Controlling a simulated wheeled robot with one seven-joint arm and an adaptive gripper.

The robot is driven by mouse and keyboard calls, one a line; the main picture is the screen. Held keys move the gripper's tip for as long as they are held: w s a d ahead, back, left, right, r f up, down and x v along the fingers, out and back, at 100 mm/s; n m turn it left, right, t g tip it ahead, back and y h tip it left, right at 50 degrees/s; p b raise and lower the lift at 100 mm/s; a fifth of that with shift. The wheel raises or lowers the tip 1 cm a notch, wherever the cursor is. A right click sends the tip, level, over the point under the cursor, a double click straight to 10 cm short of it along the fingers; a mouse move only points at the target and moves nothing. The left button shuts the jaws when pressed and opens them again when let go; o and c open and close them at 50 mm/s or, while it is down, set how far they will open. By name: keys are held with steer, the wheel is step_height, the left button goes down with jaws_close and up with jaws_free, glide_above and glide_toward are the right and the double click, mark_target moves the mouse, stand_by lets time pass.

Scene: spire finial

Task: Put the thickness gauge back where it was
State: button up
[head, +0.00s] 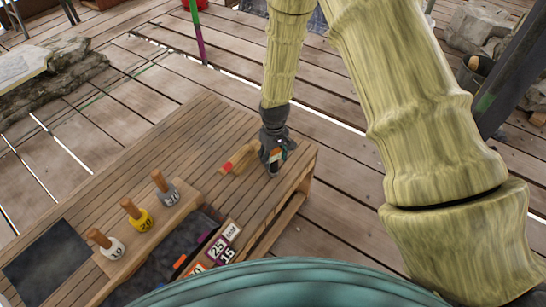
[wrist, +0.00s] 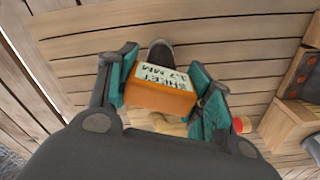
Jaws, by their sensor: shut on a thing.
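My gripper (head: 273,158) is over the right end of the wooden bench, close above its top. In the wrist view my gripper (wrist: 163,78) has its teal pads on both sides of an orange block (wrist: 160,99) with a pale label, which reads like "SHEET 1.7 MM". This looks like the thickness gauge. In the head view only a small orange and pale patch of it shows at the fingers. A dark rounded end shows just beyond it in the wrist view. Whether the gauge touches the bench I cannot tell.
A wooden piece with a red end (head: 228,167) lies left of my gripper. A dark tray (head: 203,232) and number tags (head: 219,248) lie at the front. A dark mat (head: 45,262) is at left.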

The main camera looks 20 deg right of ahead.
stand_by(0.3)
steer(key=o, duration=1.2)
steer(key=r+p, duration=0.2)
steer(key=r, duration=1)
steer(key=shift+s, duration=0.2)
steer(key=s+d+f+m, duration=0.1)
steer(key=s+f, duration=0.6)
steer(key=s, duration=0.5)
steer(key=s+d+f+m, duration=0.1)
steer(key=s+f, duration=0.6)
steer(key=s, duration=0.5)
steer(key=s+d+f+m, duration=0.1)
steer(key=s+f, duration=0.7)
steer(key=s, duration=0.4)
steer(key=shift+s+d+f+m, duration=0.1)
steer(key=shift+s+d+m, duration=0.05)
steer(key=shift+m, duration=0.15)
